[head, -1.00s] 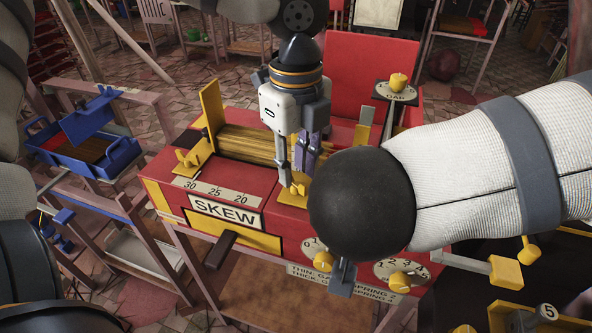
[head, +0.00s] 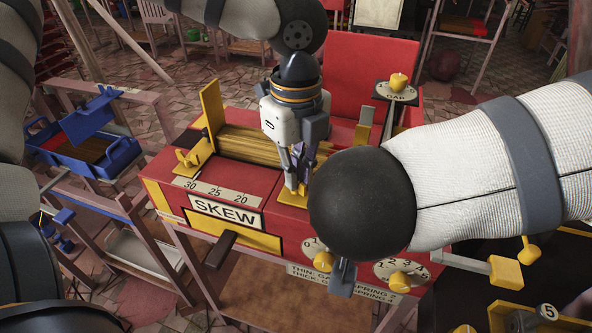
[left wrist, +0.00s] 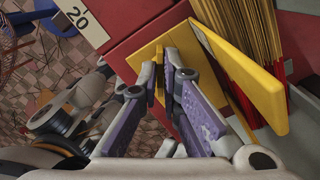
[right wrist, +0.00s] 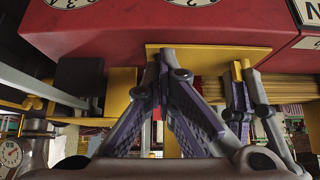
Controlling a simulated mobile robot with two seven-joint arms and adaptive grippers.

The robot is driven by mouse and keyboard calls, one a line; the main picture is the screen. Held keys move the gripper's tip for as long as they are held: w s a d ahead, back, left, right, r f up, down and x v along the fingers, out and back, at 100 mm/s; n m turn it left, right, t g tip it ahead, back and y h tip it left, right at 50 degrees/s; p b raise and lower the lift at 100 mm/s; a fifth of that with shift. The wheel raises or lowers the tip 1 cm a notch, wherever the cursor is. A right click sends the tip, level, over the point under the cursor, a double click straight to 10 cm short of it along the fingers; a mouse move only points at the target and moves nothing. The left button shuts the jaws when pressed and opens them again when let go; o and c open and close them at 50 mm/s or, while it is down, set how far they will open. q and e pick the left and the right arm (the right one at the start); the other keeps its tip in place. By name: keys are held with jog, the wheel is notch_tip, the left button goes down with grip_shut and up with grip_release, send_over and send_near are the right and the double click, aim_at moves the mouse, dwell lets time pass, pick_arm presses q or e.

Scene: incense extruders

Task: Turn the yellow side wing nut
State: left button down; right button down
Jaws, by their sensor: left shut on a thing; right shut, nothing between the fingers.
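My right gripper (right wrist: 164,62) is shut and empty, in front of a yellow plate. In the head view my dark elbow hides most of it.
Another yellow wing nut (head: 187,158) sits at the machine's left end, beside an upright yellow plate (head: 211,113). A yellow knob (head: 398,81) stands on the GAP dial at the back right. Numbered dials with yellow knobs (head: 400,282) are on the front. A blue box (head: 85,135) is left.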

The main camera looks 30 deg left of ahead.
pick_arm(q)
jog(key=m, duration=0.3)
jog(key=shift+m, duration=0.4)
jog(key=m, duration=0.3)
jog(key=shift+m, duration=0.3)
jog(key=m, duration=1.3)
jog(key=shift+m, duration=0.3)
pick_arm(e)
jog(key=shift+d, duration=0.1)
pick_arm(q)
jog(key=m, duration=0.3)
jog(key=shift+m, duration=2)
jog(key=c, duration=1.8)
grip_release()
